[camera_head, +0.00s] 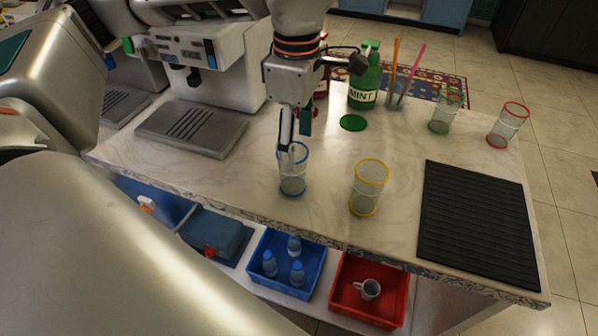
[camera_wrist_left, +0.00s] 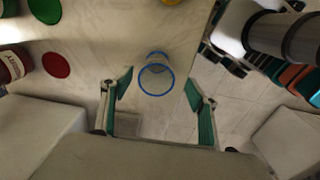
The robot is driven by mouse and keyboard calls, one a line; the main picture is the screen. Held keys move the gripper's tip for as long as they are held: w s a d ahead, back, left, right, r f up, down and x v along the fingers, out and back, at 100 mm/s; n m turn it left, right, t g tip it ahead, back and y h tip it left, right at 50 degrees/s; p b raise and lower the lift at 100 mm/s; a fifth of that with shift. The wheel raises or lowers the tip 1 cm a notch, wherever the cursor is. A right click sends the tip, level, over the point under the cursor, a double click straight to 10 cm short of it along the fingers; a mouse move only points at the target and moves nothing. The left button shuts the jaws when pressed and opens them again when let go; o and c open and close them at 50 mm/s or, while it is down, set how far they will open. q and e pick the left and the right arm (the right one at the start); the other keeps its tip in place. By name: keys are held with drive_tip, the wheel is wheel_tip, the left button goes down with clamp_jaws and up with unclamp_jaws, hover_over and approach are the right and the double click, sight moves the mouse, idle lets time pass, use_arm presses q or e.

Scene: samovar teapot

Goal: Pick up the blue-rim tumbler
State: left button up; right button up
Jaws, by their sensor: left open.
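The blue-rim tumbler (camera_head: 292,183) is a clear glass standing upright near the front edge of the counter. My left gripper (camera_head: 296,137) points down from above, and one finger overlaps the tumbler's rim in the head view. In the left wrist view, the tumbler's blue rim (camera_wrist_left: 156,80) shows between the two spread green-padded fingers of the left gripper (camera_wrist_left: 158,90), with a gap on each side. The left gripper is open and holds nothing. I cannot tell exactly how far the fingertips are from the rim. My right gripper is not in view.
A yellow-rim tumbler (camera_head: 367,190) stands close on the right. Green-rim (camera_head: 444,112) and red-rim (camera_head: 508,124) tumblers stand farther right, behind a black ribbed mat (camera_head: 477,225). A green MINT bottle (camera_head: 364,85) stands behind. A coffee machine (camera_head: 205,60) is at the left.

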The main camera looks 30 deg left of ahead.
use_arm(q)
drive_tip(key=shift+s+f, duration=0.15)
drive_tip(key=shift+f, duration=0.65)
drive_tip(key=f, duration=0.2)
drive_tip(key=a+f, duration=0.1)
drive_tip(key=f, duration=0.2)
drive_tip(key=shift+w+a+f+b, duration=0.1)
drive_tip(key=shift+w+b, duration=0.1)
drive_tip(key=shift+b, duration=0.1)
drive_tip(key=c, duration=1.2)
